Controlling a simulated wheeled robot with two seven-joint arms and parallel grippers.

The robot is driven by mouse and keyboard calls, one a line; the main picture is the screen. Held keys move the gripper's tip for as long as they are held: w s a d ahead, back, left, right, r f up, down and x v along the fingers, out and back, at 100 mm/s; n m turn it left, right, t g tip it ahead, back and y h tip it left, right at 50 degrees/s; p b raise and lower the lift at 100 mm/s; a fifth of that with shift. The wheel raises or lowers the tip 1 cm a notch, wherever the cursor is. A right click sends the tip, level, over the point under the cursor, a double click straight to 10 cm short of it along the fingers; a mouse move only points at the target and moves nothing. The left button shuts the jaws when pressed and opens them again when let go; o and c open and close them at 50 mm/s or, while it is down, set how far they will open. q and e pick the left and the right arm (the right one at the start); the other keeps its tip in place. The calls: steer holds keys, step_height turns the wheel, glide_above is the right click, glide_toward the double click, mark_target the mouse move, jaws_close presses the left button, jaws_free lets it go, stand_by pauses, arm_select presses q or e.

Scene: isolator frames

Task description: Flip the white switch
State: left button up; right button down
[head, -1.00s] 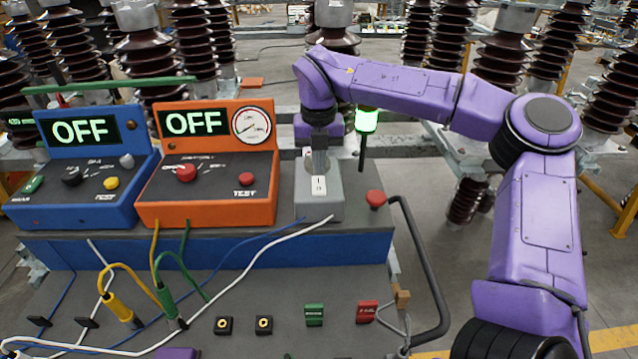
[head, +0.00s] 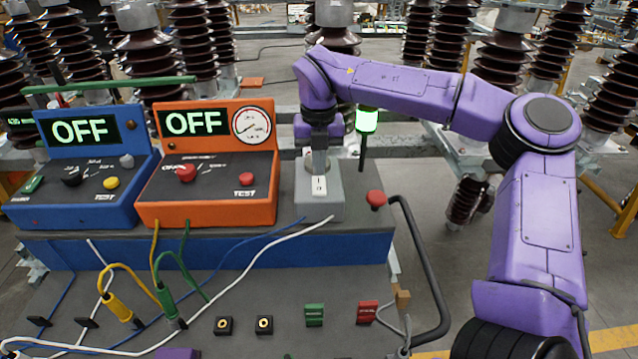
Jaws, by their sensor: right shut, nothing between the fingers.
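The white switch (head: 319,186) is a small white rocker on the sloped front of a grey box (head: 320,208), right of the orange tester. My right gripper (head: 318,166) points down just above and behind the switch, at the top of the grey box. Its fingers are shut with nothing between them. The fingertips are small here, and I cannot tell whether they touch the switch. My left gripper is out of view; a bit of purple shows at the bottom edge.
The orange tester (head: 207,208) and blue tester (head: 75,206) both read OFF. A red button (head: 376,198) sits right of the grey box. A black rail (head: 425,265) curves along the bench's right side. Cables lie across the lower panel (head: 270,290).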

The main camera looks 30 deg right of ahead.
mark_target(319, 179)
steer(key=shift+f+b, duration=0.85)
steer(key=shift+f, duration=0.2)
stand_by(0.4)
steer(key=shift+r, duration=0.1)
step_height(319, 179, up, 7)
steer(key=p, duration=0.6)
stand_by(0.4)
